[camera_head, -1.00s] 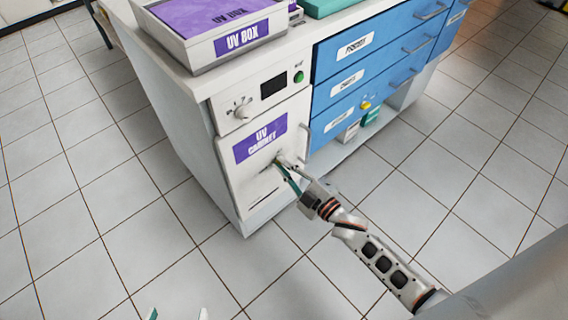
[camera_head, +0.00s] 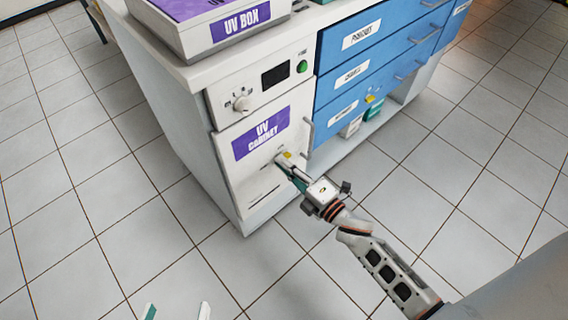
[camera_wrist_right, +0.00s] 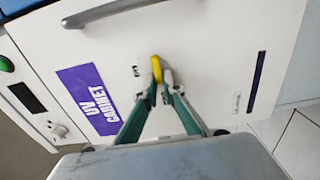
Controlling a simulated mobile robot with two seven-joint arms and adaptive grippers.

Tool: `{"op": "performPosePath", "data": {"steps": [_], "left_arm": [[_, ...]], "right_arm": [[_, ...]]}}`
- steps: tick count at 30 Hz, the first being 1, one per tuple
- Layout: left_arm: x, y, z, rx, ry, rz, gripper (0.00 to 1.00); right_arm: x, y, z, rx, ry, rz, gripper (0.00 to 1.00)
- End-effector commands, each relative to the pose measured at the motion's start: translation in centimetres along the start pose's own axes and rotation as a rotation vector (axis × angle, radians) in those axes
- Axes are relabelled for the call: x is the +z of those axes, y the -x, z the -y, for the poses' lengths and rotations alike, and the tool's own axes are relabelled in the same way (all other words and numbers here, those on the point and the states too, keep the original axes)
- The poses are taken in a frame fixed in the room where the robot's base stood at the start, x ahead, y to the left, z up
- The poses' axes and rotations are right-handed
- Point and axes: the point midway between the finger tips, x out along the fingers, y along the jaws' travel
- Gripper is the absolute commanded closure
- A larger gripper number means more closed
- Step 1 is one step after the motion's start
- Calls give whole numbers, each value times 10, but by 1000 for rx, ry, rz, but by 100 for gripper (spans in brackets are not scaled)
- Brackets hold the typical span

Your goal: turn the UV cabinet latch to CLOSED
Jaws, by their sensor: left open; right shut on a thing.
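The UV cabinet (camera_head: 235,185) is a white door with a purple label, low at the left end of the counter; its door fills most of the right wrist view (camera_wrist_right: 205,40). The latch is a small yellow handle (camera_wrist_right: 156,66) on the door. My right gripper (camera_wrist_right: 159,88) is shut on the latch, one finger on each side; in the head view (camera_head: 284,162) it reaches the door from the lower right and partly hides the latch. Small print beside the latch is too small to read surely. My left gripper (camera_head: 177,312) is open and empty at the bottom edge, away from the cabinet.
A panel with a knob (camera_head: 242,103), dark display and green button (camera_head: 302,67) sits above the door. The UV box (camera_head: 210,40) stands on the counter. Blue drawers (camera_head: 365,75) with bar handles are to the right. The tiled floor in front is clear.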

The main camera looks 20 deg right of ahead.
Motion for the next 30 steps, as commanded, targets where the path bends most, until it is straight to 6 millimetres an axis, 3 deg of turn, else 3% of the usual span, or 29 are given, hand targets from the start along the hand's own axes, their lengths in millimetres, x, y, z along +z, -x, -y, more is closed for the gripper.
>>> {"op": "performPosePath", "data": {"steps": [15,16,18,30], "left_arm": [[2,0,-1,1,3,4,38],[2,0,-1,1,3,5,38],[3,1,-1,1,4,7,38],[6,1,-2,0,7,15,38]], "right_arm": [[-4,-4,-6,11,20,-6,100],[-4,-4,-6,11,19,-6,87],[-4,-4,-6,11,19,-6,75],[-2,-2,-3,6,18,-4,75]]}}
